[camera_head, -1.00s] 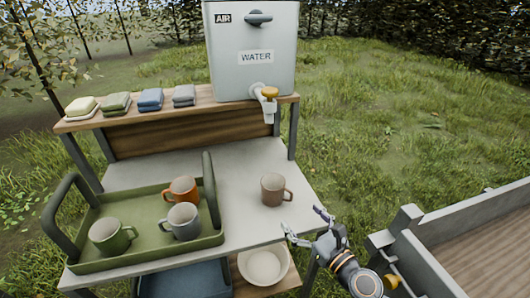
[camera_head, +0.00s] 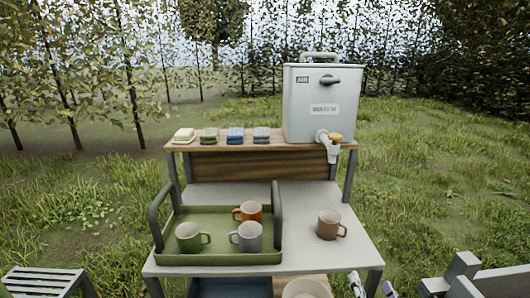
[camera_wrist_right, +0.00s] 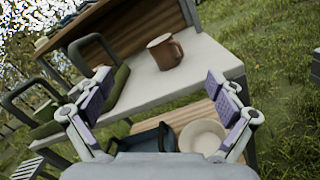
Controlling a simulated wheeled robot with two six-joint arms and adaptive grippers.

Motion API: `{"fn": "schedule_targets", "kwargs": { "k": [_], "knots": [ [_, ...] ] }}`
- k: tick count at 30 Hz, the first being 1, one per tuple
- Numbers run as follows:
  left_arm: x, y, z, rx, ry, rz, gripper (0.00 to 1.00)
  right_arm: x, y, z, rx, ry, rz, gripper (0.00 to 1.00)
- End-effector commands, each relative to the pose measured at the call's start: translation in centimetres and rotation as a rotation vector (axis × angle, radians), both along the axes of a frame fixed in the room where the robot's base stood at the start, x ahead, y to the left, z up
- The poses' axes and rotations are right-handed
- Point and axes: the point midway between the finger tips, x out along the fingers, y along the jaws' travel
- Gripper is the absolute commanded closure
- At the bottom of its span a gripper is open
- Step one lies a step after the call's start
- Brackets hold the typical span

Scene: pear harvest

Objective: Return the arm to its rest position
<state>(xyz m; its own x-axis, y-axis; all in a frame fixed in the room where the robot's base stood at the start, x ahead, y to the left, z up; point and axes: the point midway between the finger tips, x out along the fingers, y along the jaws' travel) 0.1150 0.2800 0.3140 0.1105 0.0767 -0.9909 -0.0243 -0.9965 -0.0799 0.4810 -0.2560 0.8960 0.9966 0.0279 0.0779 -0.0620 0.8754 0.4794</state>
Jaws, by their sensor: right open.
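My right gripper (camera_head: 373,288) shows only by its fingertips at the bottom edge of the head view, beside the table's front right leg. In the right wrist view my right gripper (camera_wrist_right: 157,98) has its two fingers spread wide with nothing between them. A brown mug (camera_head: 329,225) stands upright on the right part of the grey tabletop (camera_head: 300,202); it also shows in the wrist view (camera_wrist_right: 166,53), beyond the fingers and apart from them. The rest of the right arm is out of the head view. My left gripper is not in view.
A green tray (camera_head: 215,258) holds a green mug (camera_head: 189,237), a grey mug (camera_head: 247,237) and an orange mug (camera_head: 248,211). A water dispenser (camera_head: 311,104) and folded cloths (camera_head: 235,135) stand on the upper shelf. A bowl (camera_head: 306,289) sits below.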

Motion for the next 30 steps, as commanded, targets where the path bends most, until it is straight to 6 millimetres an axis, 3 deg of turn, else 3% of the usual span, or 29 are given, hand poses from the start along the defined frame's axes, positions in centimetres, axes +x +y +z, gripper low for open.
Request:
{"fn": "schedule_targets", "kwargs": {
  "k": [3,7,10,13,16,19,26,30],
  "knots": [
    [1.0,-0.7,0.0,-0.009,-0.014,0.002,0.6,-0.3,-2.7,0.3,0.276,0.005,-0.132,0.06],
    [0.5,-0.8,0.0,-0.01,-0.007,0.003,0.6,-1.3,-5.9,-1.0,0.647,0.024,-0.312,0.06],
    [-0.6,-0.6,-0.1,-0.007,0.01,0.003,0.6,-2.8,-7.8,-3.3,0.966,0.052,-0.477,0.06],
    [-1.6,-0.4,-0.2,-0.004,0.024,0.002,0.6,-5.0,-8.4,-6.6,1.298,0.099,-0.667,0.06],
    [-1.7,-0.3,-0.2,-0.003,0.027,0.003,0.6,-7.7,-7.3,-10.1,1.603,0.165,-0.872,0.06],
    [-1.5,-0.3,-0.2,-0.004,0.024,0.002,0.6,-10.5,-4.8,-12.9,1.846,0.248,-1.075,0.06],
    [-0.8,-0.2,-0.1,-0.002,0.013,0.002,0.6,-16.6,2.0,-15.6,2.166,0.462,-1.501,0.06],
    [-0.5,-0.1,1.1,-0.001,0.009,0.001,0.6,-15.3,1.1,-20.3,2.14,0.451,-1.518,0.06]
  ]
}}
